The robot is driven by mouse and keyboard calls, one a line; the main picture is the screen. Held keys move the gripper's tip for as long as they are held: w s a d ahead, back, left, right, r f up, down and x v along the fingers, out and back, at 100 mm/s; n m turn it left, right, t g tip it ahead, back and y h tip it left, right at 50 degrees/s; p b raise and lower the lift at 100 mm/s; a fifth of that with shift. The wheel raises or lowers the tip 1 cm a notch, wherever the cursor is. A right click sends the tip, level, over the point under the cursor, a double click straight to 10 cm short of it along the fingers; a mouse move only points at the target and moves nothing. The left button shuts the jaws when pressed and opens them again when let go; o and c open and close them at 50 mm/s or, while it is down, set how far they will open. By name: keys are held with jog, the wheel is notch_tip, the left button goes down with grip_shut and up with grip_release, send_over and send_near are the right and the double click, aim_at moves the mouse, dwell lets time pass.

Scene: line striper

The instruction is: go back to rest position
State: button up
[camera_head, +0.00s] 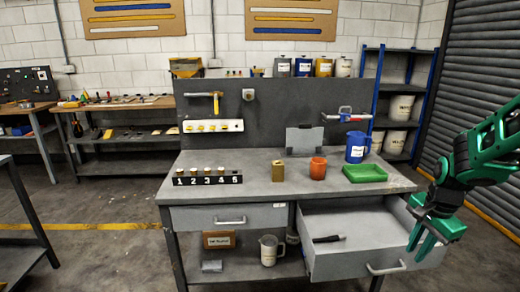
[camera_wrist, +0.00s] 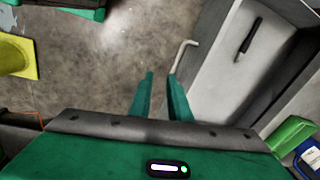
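My gripper (camera_head: 424,240) is at the right of the head view, on a green and black arm, beside the right end of the workbench (camera_head: 225,170). Its two green fingers point down and stand apart with nothing visible between them; they also show in the wrist view (camera_wrist: 161,80). The gripper is close to the front right corner of the open drawer (camera_head: 365,232). The drawer's handle (camera_wrist: 184,55) shows just past the fingers in the wrist view. A dark slim tool (camera_head: 329,239) lies in the drawer. Any contact between gripper and drawer cannot be told.
The bench top holds a numbered block (camera_head: 208,180), a brass-coloured block (camera_head: 278,171), an orange cup (camera_head: 318,168), a blue jug (camera_head: 357,147) and a green tray (camera_head: 365,173). A closed drawer (camera_head: 228,218) is at left. Blue shelving (camera_head: 404,95) stands behind. Open floor lies left of the bench.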

jog(key=s+a+r+n, duration=0.1)
jog(key=s+r+n, duration=0.1)
jog(key=s, duration=0.5)
jog(key=s+a+r+n+g, duration=0.1)
jog(key=s+r+n, duration=0.1)
jog(key=s+n, duration=0.2)
jog(key=s+a+r+n, duration=0.2)
jog(key=s+n, duration=0.1)
jog(key=s, duration=0.7)
jog(key=shift+s+r+g, duration=0.2)
jog(key=shift+s+g, duration=0.1)
jog(key=shift+s, duration=0.05)
jog(key=shift+w+f, duration=0.25)
jog(key=shift+w, duration=0.4)
